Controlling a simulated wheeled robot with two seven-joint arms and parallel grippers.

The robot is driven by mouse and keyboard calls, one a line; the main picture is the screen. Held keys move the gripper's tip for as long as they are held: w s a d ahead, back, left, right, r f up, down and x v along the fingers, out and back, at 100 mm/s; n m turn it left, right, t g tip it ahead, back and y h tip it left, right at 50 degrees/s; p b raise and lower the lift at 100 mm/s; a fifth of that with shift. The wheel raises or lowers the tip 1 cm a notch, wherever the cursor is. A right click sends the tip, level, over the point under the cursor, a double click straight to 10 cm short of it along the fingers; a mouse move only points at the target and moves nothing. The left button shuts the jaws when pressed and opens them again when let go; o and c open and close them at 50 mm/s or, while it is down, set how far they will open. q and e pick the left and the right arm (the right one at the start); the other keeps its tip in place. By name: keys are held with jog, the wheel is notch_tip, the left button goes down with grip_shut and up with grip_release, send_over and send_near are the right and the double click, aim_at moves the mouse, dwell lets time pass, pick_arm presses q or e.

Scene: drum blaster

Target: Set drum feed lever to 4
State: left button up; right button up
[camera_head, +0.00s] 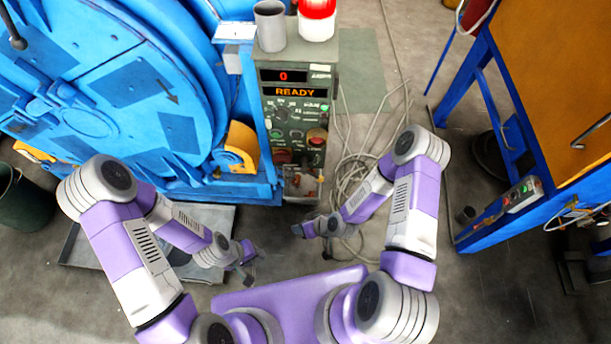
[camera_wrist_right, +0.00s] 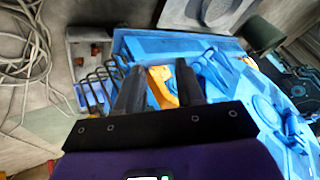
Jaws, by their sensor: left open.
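The control panel (camera_head: 296,110) stands to the right of the blue drum machine (camera_head: 120,90). Its upper display reads 0 and the one below reads READY. It carries several small knobs and buttons; which of its controls is the drum feed lever is too small to tell. My left gripper (camera_head: 252,266) is open and empty, low and to the left in front of the panel. My right gripper (camera_head: 298,230) is just below the panel's foot, apart from it. In the right wrist view its two fingers (camera_wrist_right: 158,82) are spread with nothing held between them.
Loose cables (camera_head: 362,165) lie on the floor right of the panel. A grey cup (camera_head: 270,27) and a red-and-white container (camera_head: 317,18) stand on top of the panel. A blue-framed bench (camera_head: 470,225) stands at the right. Floor between panel and bench is partly clear.

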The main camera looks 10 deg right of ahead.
jog(key=w+f+n+t+b, duration=0.1)
jog(key=w+f+n+t, duration=0.3)
jog(key=w, duration=0.3)
jog(key=n+t+h+b, duration=0.2)
jog(key=t+h, duration=0.4)
jog(key=t, duration=0.3)
send_near(314, 176)
jog(key=w, duration=0.3)
jog(key=shift+w+a+f+b, duration=0.1)
jog(key=shift+w+b, duration=0.4)
jog(key=shift+w, duration=1.4)
jog(key=shift+w+f+b, duration=0.1)
jog(key=shift+w+b, duration=0.35)
jog(key=shift+w, duration=1.45)
grip_shut()
